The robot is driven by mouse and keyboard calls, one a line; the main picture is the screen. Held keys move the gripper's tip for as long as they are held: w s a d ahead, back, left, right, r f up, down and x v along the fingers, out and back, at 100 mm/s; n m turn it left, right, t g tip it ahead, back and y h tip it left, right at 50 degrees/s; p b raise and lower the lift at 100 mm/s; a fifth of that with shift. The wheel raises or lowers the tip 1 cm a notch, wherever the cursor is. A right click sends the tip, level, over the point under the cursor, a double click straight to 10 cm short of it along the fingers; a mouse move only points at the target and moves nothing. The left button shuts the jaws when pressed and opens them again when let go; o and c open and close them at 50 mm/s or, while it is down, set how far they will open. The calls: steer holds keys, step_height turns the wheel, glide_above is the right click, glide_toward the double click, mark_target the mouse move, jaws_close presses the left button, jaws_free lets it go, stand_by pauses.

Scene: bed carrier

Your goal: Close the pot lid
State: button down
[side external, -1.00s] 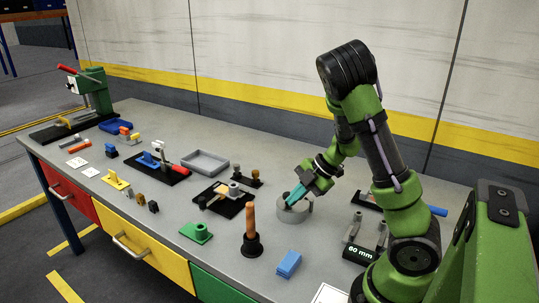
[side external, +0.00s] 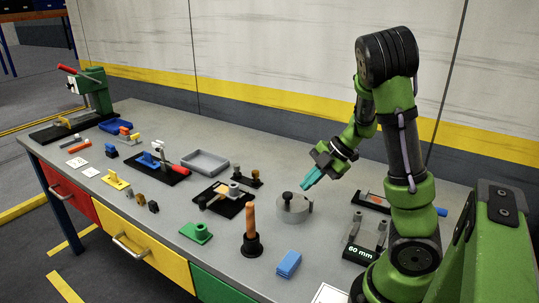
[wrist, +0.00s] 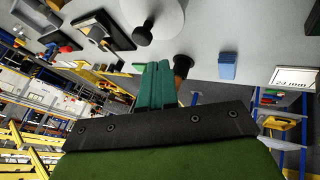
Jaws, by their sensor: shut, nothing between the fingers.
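The pot (side external: 293,213) is a low grey round vessel near the middle right of the bench. Its grey lid with a dark knob (side external: 287,196) lies over the top and looks level in the side view. In the wrist view the lid (wrist: 166,14) is a pale disc at the top edge, partly cut off, with its dark knob (wrist: 143,33) beneath. My gripper (side external: 306,186), with teal fingers, is shut and empty. It is above and to the right of the knob, apart from it. The fingers also show in the wrist view (wrist: 158,72).
A plunger with an orange handle (side external: 251,222) stands left of the pot, and a blue block (side external: 288,264) lies in front. A 60 mm stand (side external: 361,251) is to the right. A grey tray (side external: 205,162) and several small fixtures spread leftward.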

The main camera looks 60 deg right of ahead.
steer(key=shift+v, duration=5.2)
steer(key=w+a+f+n+g+h, duration=0.1)
steer(key=a+f+n+g+h, duration=0.1)
steer(key=a+n+h, duration=0.3)
steer(key=w+a+f+n+g+h, duration=0.1)
steer(key=w+a+n+h, duration=0.1)
steer(key=a+n, duration=0.45)
glide_above(292, 211)
steer(key=shift+n, duration=0.25)
steer(key=shift+f, duration=4.65)
